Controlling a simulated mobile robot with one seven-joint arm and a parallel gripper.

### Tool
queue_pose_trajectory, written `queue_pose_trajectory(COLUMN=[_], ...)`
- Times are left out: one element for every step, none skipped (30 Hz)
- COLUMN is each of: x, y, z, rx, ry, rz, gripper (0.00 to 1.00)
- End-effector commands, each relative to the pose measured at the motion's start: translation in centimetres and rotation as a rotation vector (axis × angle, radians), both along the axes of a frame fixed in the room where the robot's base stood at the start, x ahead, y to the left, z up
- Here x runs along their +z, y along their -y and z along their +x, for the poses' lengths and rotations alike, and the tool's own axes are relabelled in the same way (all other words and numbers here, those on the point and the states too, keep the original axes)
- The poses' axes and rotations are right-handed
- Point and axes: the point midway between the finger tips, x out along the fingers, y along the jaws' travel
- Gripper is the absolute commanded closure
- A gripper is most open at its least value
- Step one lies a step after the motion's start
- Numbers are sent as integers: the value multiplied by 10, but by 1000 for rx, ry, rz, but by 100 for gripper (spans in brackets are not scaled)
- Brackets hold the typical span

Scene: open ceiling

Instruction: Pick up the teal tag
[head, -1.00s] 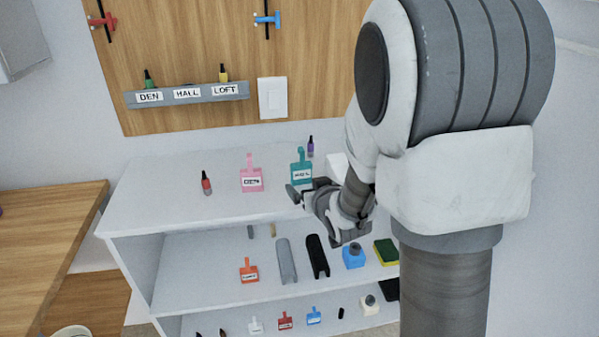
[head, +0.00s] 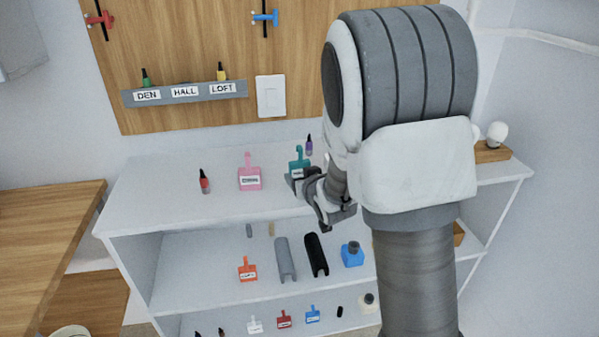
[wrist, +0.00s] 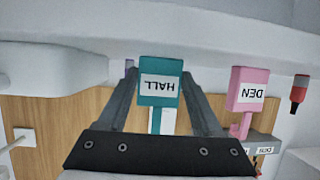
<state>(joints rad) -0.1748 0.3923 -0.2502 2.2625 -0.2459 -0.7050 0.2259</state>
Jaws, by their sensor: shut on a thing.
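The teal tag (head: 298,160) is at the back of the white shelf unit's top, right of the pink tag (head: 250,178). In the wrist view, which is upside down, the teal tag (wrist: 160,85) reads HALL and lies between the two fingers. My gripper (wrist: 160,82) is shut on it; in the head view my gripper (head: 296,184) is at its front. I cannot tell whether its base touches the shelf. The pink tag (wrist: 246,92) reads DEN and stands apart beside the fingers.
A red marker (head: 204,182) stands left of the pink tag, and a purple marker (head: 309,146) stands behind the teal tag. A labelled grey rail (head: 185,92) is on the wooden wall panel (head: 180,50). Lower shelves hold several items, including an orange tag (head: 247,270).

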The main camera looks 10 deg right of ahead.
Motion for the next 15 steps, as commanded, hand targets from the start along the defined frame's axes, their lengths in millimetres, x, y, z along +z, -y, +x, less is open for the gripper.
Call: queue_pose_trajectory(x=[0,0,0,0,0,0,0,0,0,1,1,2,4,5,8], y=[0,0,0,0,0,0,0,0,0,0,0,0,0,0,0], z=[0,0,0,0,0,0,0,0,0,0,0,0,0,0,0], rx=[0,0,0,0,0,0,0,0,0,0,0,0,0,0,0], ry=[0,0,0,0,0,0,0,0,0,1,1,1,2,2,2], rz=[0,0,0,0,0,0,0,0,0,0,0,0,0,0,0], gripper=[72,77,85,88,88,88,88,88,88,88,88,88,88,88,88])
